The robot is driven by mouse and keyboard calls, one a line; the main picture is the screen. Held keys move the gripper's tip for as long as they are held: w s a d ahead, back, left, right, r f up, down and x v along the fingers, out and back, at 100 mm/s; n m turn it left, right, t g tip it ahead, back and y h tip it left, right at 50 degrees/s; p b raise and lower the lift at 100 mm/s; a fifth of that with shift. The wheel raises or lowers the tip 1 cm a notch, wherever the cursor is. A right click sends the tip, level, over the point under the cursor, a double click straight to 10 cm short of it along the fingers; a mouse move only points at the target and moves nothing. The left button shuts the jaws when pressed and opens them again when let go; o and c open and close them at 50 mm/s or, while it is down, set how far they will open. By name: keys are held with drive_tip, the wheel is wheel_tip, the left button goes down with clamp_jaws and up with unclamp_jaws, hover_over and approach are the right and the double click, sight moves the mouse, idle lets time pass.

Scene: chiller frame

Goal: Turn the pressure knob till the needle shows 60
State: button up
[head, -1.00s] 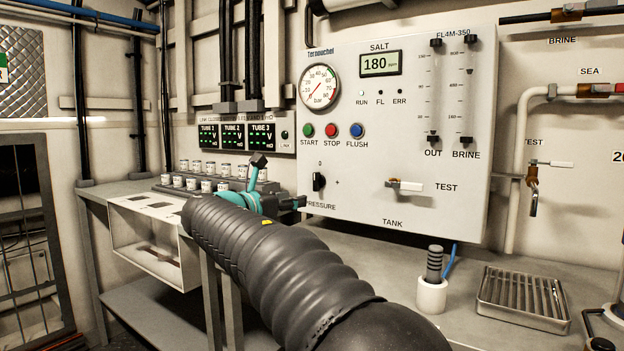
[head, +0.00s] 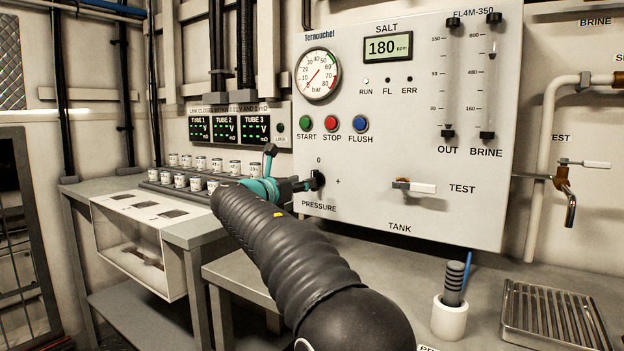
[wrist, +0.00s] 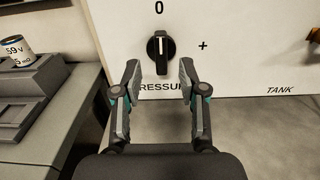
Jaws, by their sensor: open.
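The black pressure knob (head: 318,181) is on the lower left of the white panel, with a 0 above it and a plus to its right. In the wrist view the knob (wrist: 160,52) has its white line pointing up at the 0. The round gauge (head: 318,75) is at the panel's upper left; its red needle points to the lower left, near the low end of the scale. My gripper (head: 303,185) is just left of the knob in the head view. In the wrist view my gripper (wrist: 160,78) is open and empty, its fingers either side of and below the knob, apart from it.
START, STOP and FLUSH buttons (head: 332,123) sit above the knob. A TEST valve handle (head: 414,187) is to its right. A white holder (head: 449,318) and a metal tray (head: 555,310) are on the bench.

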sight(319, 176)
drive_tip(key=shift+p+x, duration=0.3)
drive_tip(key=shift+x, duration=2.25)
drive_tip(key=shift+s, duration=0.1)
clamp_jaws()
